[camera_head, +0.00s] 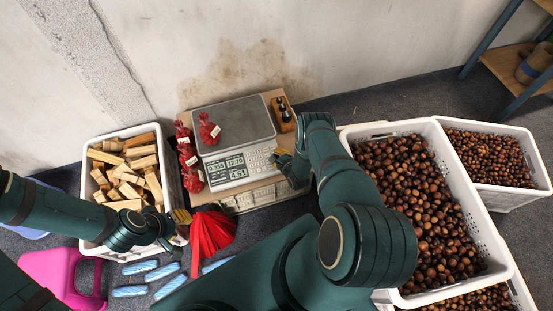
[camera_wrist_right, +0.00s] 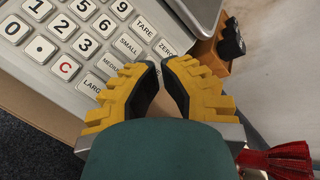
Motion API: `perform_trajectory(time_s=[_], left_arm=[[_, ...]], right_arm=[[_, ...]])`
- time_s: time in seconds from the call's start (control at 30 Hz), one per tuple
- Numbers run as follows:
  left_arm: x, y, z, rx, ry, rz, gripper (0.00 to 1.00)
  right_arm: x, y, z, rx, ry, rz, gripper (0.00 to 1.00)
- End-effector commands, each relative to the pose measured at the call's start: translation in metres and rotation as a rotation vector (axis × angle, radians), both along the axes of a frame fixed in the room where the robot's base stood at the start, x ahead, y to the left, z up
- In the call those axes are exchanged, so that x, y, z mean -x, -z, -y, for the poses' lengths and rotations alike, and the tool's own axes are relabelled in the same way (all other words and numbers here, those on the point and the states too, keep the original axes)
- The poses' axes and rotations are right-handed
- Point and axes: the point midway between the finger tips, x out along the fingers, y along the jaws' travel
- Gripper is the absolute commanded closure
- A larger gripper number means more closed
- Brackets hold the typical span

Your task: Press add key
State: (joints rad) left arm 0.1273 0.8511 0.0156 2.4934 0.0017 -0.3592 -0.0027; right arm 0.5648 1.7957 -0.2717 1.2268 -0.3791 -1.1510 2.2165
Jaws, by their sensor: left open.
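The scale (camera_head: 228,135) has a grey pan and lit displays. Its keypad (camera_head: 261,158) faces me. In the right wrist view the keypad (camera_wrist_right: 88,46) shows number keys, C, TARE, ZERO, SMALL, MEDIUM and LARGE. I cannot read an add key; the fingers cover part of the keypad. My right gripper (camera_head: 282,155) is at the keypad's right edge. In the right wrist view its yellow fingertips (camera_wrist_right: 160,66) are close together, with nothing seen between them, over the keys near SMALL and ZERO. I cannot tell whether they touch. My left gripper (camera_head: 179,233) is open and empty beside the wood crate.
Red net bags (camera_head: 209,129) stand on and beside the scale. A wooden block with dark pieces (camera_head: 283,113) is right of the pan. A crate of wood pieces (camera_head: 86,160) is at left, red netting (camera_head: 211,235) in front, and chestnut crates (camera_head: 497,232) at right.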

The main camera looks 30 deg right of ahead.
Motion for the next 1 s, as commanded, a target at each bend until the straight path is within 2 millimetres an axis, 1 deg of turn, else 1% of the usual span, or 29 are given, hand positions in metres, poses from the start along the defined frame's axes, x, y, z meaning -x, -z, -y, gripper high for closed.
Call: perform_trajectory(time_s=[0.7,1.0], left_arm=[[0.000,0.000,0.000,0.000,0.000,0.000,0.61],[0.000,-0.009,0.000,0.000,0.000,0.000,0.61]], right_arm=[[-0.002,0.004,0.000,0.000,0.000,0.000,1.00],[0.002,-0.007,0.000,0.000,0.000,-0.001,1.00]])
